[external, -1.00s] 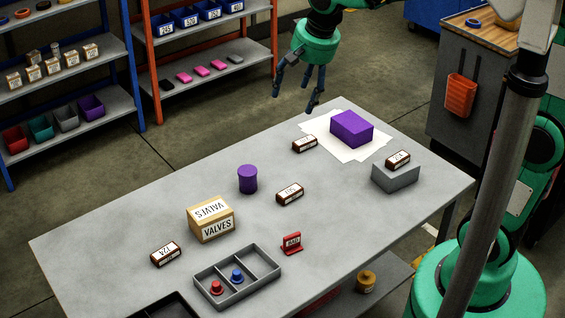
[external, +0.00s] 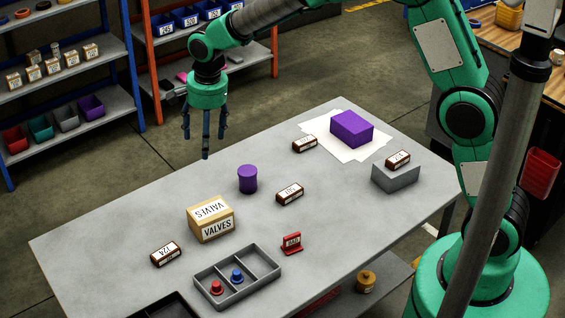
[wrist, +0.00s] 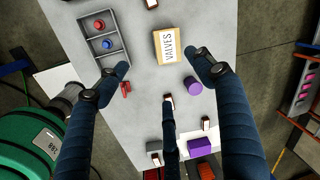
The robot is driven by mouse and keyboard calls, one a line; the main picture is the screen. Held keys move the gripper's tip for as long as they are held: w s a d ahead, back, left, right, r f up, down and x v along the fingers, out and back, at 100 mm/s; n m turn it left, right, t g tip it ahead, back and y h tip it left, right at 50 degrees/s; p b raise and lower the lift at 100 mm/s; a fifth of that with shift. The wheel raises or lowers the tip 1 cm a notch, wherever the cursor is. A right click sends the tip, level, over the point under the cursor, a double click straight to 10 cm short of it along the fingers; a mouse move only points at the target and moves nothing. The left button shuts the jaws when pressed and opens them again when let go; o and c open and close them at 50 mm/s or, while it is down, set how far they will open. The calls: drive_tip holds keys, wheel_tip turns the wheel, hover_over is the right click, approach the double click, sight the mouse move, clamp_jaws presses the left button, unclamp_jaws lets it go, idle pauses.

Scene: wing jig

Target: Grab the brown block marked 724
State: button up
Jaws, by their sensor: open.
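A dark brown block with a white label that appears to read 724 (external: 166,253) lies on the grey table, left of the VALVES box. In the wrist view a brown block with a white label (wrist: 151,3), cut off by the top edge, seems to be the same one. My gripper (external: 205,142) is open and empty, fingers pointing down, well above the table near its far edge. It is apart from the block. In the wrist view its spread fingers (wrist: 160,78) frame the table below. Other brown labelled blocks lie mid-table (external: 290,193), by the white sheet (external: 304,144) and on a grey block (external: 398,160).
The VALVES box (external: 211,219) stands right beside the 724 block. A divided tray (external: 238,292) with red and blue pieces is in front. A purple cylinder (external: 247,179), red sign (external: 292,243), purple box (external: 351,128) and grey block (external: 395,180) stand farther right. The table's left end is clear.

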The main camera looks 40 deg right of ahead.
drive_tip(key=w+a+f+m+p, duration=0.1)
drive_tip(key=w+a+f+m, duration=0.15)
drive_tip(key=a+f, duration=0.7)
drive_tip(key=m+g, duration=0.1)
drive_tip(key=m, duration=0.1)
hover_over(167, 253)
wheel_tip(167, 253, down, 13)
drive_tip(key=shift+w+r+h+p, duration=0.1)
drive_tip(key=shift+w+h+p, duration=0.1)
drive_tip(key=shift+h+p, duration=0.15)
drive_tip(key=shift+f, duration=4.25)
drive_tip(key=shift+f, duration=0.1)
drive_tip(key=shift+s+f, duration=0.1)
drive_tip(key=shift+f, duration=2.45)
drive_tip(key=c, duration=1.3)
